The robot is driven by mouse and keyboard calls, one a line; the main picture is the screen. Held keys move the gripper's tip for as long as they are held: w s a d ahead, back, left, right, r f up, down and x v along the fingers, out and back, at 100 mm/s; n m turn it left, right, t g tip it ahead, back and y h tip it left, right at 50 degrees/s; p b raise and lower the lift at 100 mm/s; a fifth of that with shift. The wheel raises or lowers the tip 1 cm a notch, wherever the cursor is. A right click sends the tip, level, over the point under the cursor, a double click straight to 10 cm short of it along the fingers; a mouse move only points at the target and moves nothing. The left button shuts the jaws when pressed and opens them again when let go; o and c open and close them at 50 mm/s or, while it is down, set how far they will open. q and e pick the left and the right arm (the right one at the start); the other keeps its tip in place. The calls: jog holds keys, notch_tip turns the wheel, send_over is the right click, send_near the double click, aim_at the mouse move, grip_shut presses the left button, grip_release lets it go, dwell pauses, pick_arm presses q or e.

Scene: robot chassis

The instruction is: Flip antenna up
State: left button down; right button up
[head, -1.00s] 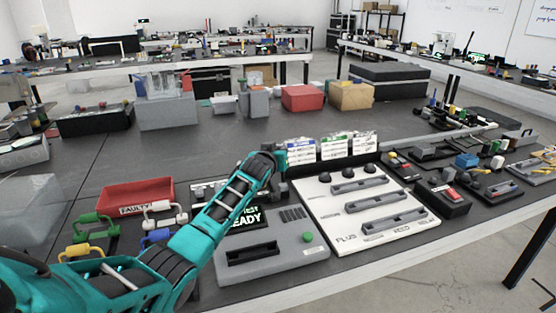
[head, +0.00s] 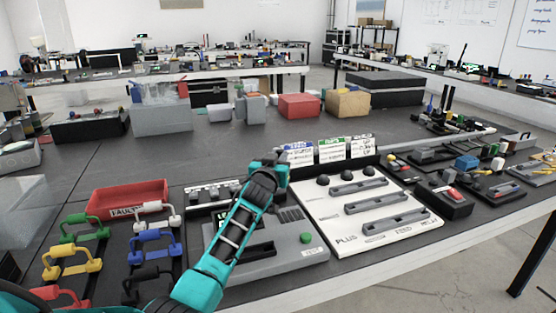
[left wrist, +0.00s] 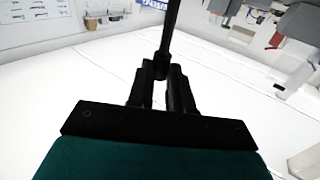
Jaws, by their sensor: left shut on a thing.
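My left gripper (head: 281,160) is at the end of the teal arm, behind the grey tester box (head: 285,256). In the left wrist view, the gripper (left wrist: 165,68) is shut on a thin black rod, the antenna (left wrist: 171,22), which runs up and out of the top of the picture. The antenna's base is not in that view. In the head view I cannot pick out the antenna; the arm covers that area and much of the box's lit screen (head: 208,232). My right gripper is not in view.
A white panel (head: 400,238) with grey slots stands right of the box. A red bin (head: 125,199) marked FAULTY and several coloured handles, including a blue one (head: 155,243), are at left. A black switch box (head: 445,199) is further right.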

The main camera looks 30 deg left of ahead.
pick_arm(q)
jog(key=c, duration=1.2)
grip_release()
jog(key=shift+o, duration=0.9)
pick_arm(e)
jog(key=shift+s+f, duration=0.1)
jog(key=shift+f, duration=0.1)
pick_arm(q)
jog(key=shift+s, duration=0.1)
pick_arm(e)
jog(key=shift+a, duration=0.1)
pick_arm(q)
jog(key=p+v, duration=0.1)
jog(key=v, duration=0.6)
jog(key=shift+s, duration=0.2)
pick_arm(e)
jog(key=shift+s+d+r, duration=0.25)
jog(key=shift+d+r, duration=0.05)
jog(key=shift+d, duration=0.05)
pick_arm(q)
jog(key=shift+d, duration=0.15)
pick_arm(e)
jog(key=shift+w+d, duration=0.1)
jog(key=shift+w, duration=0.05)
